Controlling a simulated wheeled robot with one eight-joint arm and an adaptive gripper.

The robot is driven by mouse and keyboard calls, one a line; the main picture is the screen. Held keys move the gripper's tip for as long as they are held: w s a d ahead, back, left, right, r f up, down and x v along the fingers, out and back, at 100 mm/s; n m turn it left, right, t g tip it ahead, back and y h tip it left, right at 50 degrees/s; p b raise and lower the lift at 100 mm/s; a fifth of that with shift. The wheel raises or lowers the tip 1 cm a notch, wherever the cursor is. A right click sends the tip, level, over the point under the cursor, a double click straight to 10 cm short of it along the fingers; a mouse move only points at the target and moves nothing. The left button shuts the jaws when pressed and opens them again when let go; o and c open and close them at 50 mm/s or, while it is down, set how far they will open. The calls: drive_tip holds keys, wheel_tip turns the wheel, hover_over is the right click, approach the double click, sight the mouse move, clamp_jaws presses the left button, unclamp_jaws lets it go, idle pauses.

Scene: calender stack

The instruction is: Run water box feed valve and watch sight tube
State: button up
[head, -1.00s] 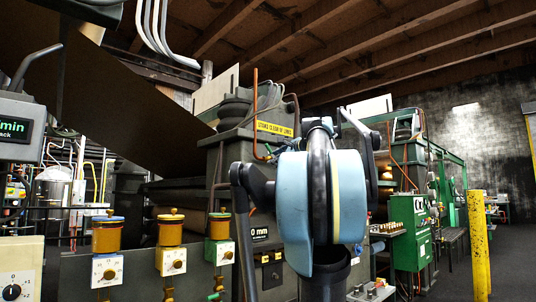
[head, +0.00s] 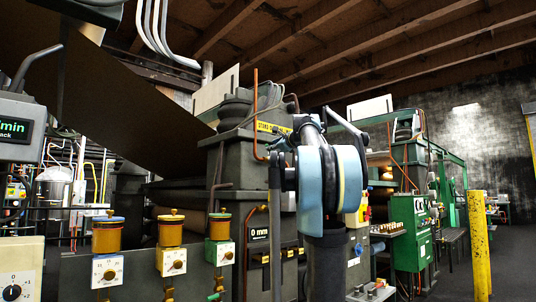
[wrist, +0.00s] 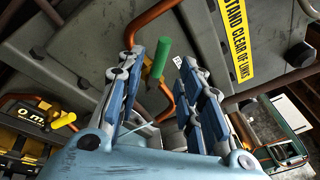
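In the wrist view my gripper (wrist: 168,68) is open, with its two blue and grey fingers apart. A green cylindrical handle (wrist: 162,58) shows between the fingertips, near an orange-copper pipe (wrist: 155,18). I cannot tell whether the fingers touch the handle; nothing appears clamped. In the head view my arm stands in front of the dark machine housing, and my gripper cannot be made out. A copper pipe (head: 256,125) runs up the housing. No label marks the water box feed valve, and I cannot pick out the sight tube.
A yellow warning sign (wrist: 235,42) is on the housing by the right finger. A millimetre display (head: 259,232) sits below it. Orange-topped pots with white dials (head: 172,260) stand at left. A green control cabinet (head: 410,240) and a yellow post (head: 479,240) are at right.

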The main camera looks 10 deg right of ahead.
drive_tip(key=x, duration=0.6)
drive_tip(key=shift+w+a, duration=0.1)
drive_tip(key=shift+w, duration=0.25)
clamp_jaws()
